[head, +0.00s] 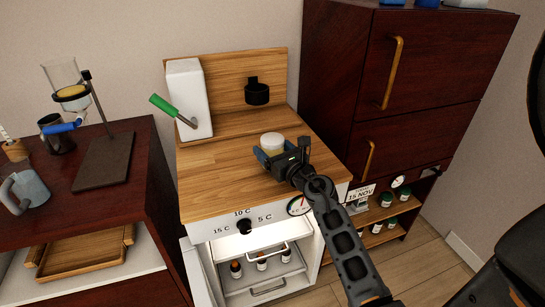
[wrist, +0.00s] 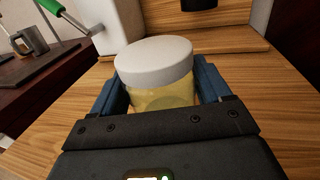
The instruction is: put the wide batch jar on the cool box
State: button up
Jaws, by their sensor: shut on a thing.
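The wide batch jar (head: 272,142) has a white lid and pale yellow contents. It is upright on or just above the wooden top of the cool box (head: 219,185); I cannot tell whether it touches. My gripper (head: 272,155) is shut on the jar, with one blue finger on each side. In the wrist view, the jar (wrist: 155,75) sits between the fingers, and its lower part is hidden by the gripper body. The cool box has a temperature dial on its front and an open lower compartment with bottles.
A white block with a green-handled lever (head: 188,98) stands at the back left of the top. A black ring holder (head: 257,94) is on the backboard. A dark cabinet (head: 400,80) rises at right. A stand with glassware (head: 103,160) is at left. The front-left top is clear.

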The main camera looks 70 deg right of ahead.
jog(key=shift+f, duration=0.7)
jog(key=shift+f+b, duration=0.15)
jog(key=shift+b, duration=0.15)
jog(key=o, duration=1.2)
